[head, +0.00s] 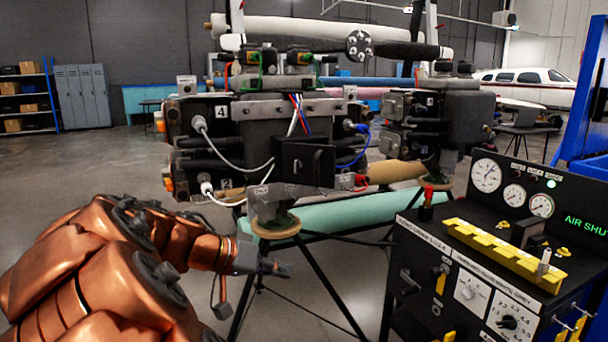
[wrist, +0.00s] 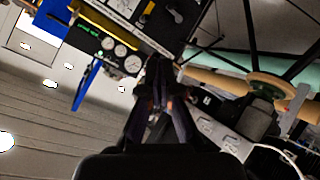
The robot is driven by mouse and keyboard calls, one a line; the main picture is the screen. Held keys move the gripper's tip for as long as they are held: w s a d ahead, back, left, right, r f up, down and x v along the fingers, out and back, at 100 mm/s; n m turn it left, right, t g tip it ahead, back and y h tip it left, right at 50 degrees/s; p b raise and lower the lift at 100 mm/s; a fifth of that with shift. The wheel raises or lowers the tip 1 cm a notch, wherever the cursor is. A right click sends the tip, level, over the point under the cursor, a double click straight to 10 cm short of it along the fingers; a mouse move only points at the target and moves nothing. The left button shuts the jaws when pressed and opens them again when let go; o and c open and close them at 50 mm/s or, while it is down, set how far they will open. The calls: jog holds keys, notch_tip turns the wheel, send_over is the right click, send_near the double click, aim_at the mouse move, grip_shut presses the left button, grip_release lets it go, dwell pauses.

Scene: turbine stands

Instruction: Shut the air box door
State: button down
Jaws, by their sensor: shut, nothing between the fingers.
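A black box-like panel with a handle, which looks like the air box door (head: 303,162), is at the middle of the turbine assembly in the head view. It seems to stand out toward me, but I cannot tell how far it is ajar. My gripper (head: 284,269) is shut and empty, low in front of the stand, below the door and apart from it. In the wrist view the dark fingers of my gripper (wrist: 158,68) are together with nothing between them. I cannot make out the door in the wrist view.
A black control console (head: 475,275) with gauges and a yellow rail stands close on the right; its screen reads "AIR SHU", cut off. White cables (head: 232,158) hang left of the door. The stand's black legs (head: 322,275) spread below. Open floor lies at the left.

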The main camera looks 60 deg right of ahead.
aim_at(305, 174)
jog(key=w+d+r+m+g+h+p, duration=0.1)
jog(key=w+d+r+m+h, duration=0.25)
jog(key=w+r, duration=0.3)
jog(key=w+d+r+m+h+p, duration=0.25)
jog(key=w+d+r, duration=0.2)
jog(key=r, duration=0.25)
jog(key=shift+h, duration=0.3)
jog(key=x, duration=1.2)
jog(key=shift+d+p, duration=0.3)
jog(key=shift+p, duration=0.1)
jog(key=shift+f+b, duration=0.15)
jog(key=shift+b, duration=0.45)
